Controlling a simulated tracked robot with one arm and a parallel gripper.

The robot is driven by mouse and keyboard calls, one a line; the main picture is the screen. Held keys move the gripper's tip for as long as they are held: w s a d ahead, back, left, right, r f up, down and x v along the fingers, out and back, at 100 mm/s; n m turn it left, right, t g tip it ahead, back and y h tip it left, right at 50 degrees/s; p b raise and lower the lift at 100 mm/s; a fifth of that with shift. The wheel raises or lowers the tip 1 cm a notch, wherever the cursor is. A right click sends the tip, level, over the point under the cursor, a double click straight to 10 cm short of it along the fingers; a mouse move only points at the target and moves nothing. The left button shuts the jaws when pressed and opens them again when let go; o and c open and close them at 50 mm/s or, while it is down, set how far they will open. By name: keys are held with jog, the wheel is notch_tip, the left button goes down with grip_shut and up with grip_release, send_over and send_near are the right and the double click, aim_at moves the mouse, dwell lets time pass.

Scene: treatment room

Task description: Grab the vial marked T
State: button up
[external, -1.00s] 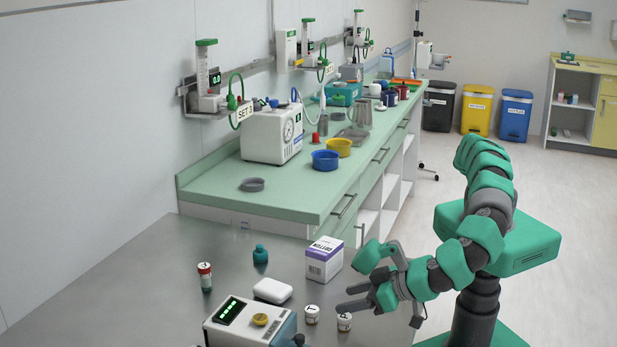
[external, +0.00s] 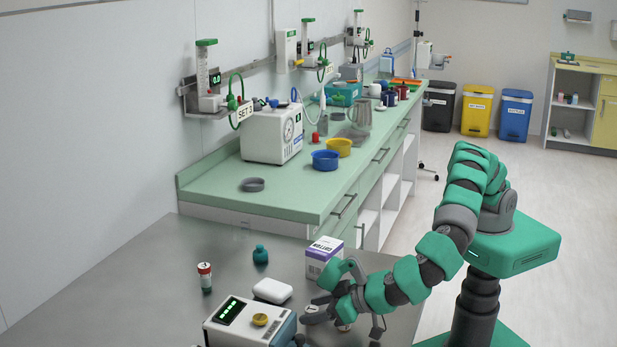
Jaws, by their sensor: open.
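Two small white-topped vials stand on the grey metal table (external: 120,290). The left one (external: 312,320) shows just below my gripper's fingers. The right one (external: 344,327) is mostly hidden by the gripper. The letters are too small to read surely, so I cannot tell which is marked T. My gripper (external: 326,306) is open, low over the two white-topped vials, with its fingers pointing left. I cannot tell whether it touches either.
A white-and-purple box (external: 322,257) stands just behind my gripper. A white rounded case (external: 272,290) and a device with a green display (external: 240,325) are close on the left. A teal bottle (external: 260,255) stands farther back. The table's left part is clear.

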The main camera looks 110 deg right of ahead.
jog(key=c, duration=1)
jog(key=shift+r, duration=0.1)
jog(key=shift+c, duration=0.2)
